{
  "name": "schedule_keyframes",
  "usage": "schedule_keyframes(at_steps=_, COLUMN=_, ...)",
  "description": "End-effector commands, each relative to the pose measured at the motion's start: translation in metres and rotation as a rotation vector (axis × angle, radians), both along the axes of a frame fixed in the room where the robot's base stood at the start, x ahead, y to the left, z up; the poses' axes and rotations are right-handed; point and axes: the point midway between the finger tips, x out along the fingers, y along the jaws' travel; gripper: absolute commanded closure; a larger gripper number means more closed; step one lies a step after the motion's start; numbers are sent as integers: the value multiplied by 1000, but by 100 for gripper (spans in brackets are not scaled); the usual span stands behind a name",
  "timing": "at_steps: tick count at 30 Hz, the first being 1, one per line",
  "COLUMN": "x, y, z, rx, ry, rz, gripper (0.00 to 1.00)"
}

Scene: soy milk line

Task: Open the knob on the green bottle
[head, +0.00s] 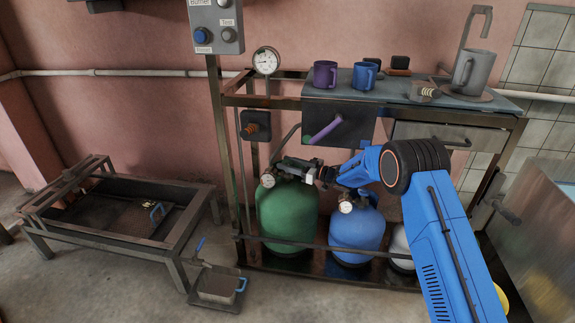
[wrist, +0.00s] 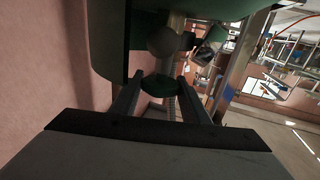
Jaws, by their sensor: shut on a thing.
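The green bottle (head: 287,215) stands on the lower shelf of the metal rack, upright, with a gauge and valve fittings on its top. My gripper (head: 322,175) reaches in from the right at the height of those fittings. In the head view the knob is small and partly hidden by the gripper.
A blue bottle (head: 357,232) with its own gauge stands right of the green one, below my arm. A white bottle (head: 401,246) is partly hidden behind my arm. A horizontal rail (head: 300,243) crosses in front of the bottles. Purple (head: 325,75) and blue (head: 365,76) mugs stand above.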

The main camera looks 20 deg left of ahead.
Motion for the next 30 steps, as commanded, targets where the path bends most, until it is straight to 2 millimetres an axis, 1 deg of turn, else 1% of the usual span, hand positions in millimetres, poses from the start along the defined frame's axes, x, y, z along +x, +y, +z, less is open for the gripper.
schedule_keyframes(at_steps=2, x=0, y=0, z=1, rx=1, ry=-1, rz=-1, gripper=81)
schedule_keyframes(at_steps=3, x=0, y=0, z=1, rx=1, ry=-1, rz=-1, gripper=51)
schedule_keyframes(at_steps=4, x=0, y=0, z=1, rx=1, ry=-1, rz=-1, gripper=44)
schedule_keyframes(at_steps=5, x=0, y=0, z=1, rx=1, ry=-1, rz=-1, gripper=42)
schedule_keyframes(at_steps=13, x=0, y=0, z=1, rx=1, ry=-1, rz=-1, gripper=42)
schedule_keyframes(at_steps=17, x=0, y=-7, z=1, rx=1, ry=0, rz=-2, gripper=42)
schedule_keyframes(at_steps=20, x=0, y=-20, z=1, rx=0, ry=1, rz=-3, gripper=42)
schedule_keyframes(at_steps=23, x=-1, y=-37, z=1, rx=0, ry=1, rz=-2, gripper=42)
schedule_keyframes(at_steps=30, x=-4, y=-86, z=1, rx=0, ry=1, rz=-4, gripper=42)
